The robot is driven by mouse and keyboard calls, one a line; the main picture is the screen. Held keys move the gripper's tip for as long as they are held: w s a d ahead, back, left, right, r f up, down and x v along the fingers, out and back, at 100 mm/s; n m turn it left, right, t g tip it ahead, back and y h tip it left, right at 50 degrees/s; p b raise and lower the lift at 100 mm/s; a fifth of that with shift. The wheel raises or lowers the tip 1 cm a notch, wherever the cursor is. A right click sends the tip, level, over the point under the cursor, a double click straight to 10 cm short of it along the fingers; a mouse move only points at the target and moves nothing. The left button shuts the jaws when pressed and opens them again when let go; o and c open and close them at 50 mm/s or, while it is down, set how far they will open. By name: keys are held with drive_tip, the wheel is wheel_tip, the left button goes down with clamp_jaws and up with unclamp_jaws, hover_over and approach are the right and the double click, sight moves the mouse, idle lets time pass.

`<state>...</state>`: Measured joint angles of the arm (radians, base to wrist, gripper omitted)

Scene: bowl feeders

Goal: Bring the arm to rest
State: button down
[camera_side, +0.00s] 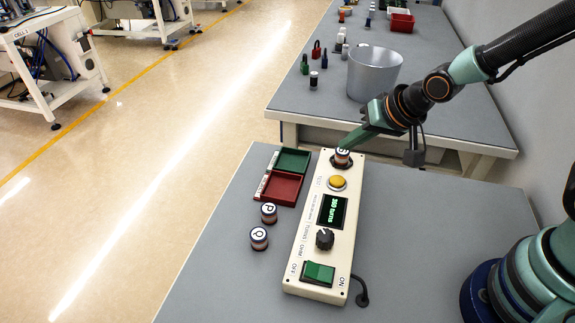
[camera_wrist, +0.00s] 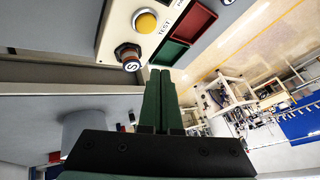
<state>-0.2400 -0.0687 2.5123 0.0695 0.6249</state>
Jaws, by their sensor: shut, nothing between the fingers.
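My gripper (camera_side: 348,143) is shut and empty, its green fingers pointing down at the far end of the white tester box (camera_side: 305,238). In the wrist view the closed fingertips (camera_wrist: 160,72) are beside a small spool (camera_wrist: 129,58) marked S. That spool (camera_side: 342,158) stands upright in the box's round socket in the side view, just below the fingertips. I cannot tell whether they touch. Two more spools, marked P (camera_side: 268,212) and Q (camera_side: 259,238), stand on the grey table left of the box.
The box has a yellow button (camera_side: 337,183), a lit display, a black knob (camera_side: 324,238) and a green switch (camera_side: 318,273). A green tray (camera_side: 292,161) and a red tray (camera_side: 281,188) lie left. A grey bin (camera_side: 374,72) stands on the far table. The right table area is clear.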

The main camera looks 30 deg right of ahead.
drive_tip(key=s+d+r+n+g+h, duration=0.1)
drive_tip(key=s+d+r+n, duration=0.3)
drive_tip(key=s+d+r, duration=0.5)
wheel_tip(320, 180, up, 3)
drive_tip(key=shift+f+h, duration=0.15)
drive_tip(key=shift+h, duration=0.25)
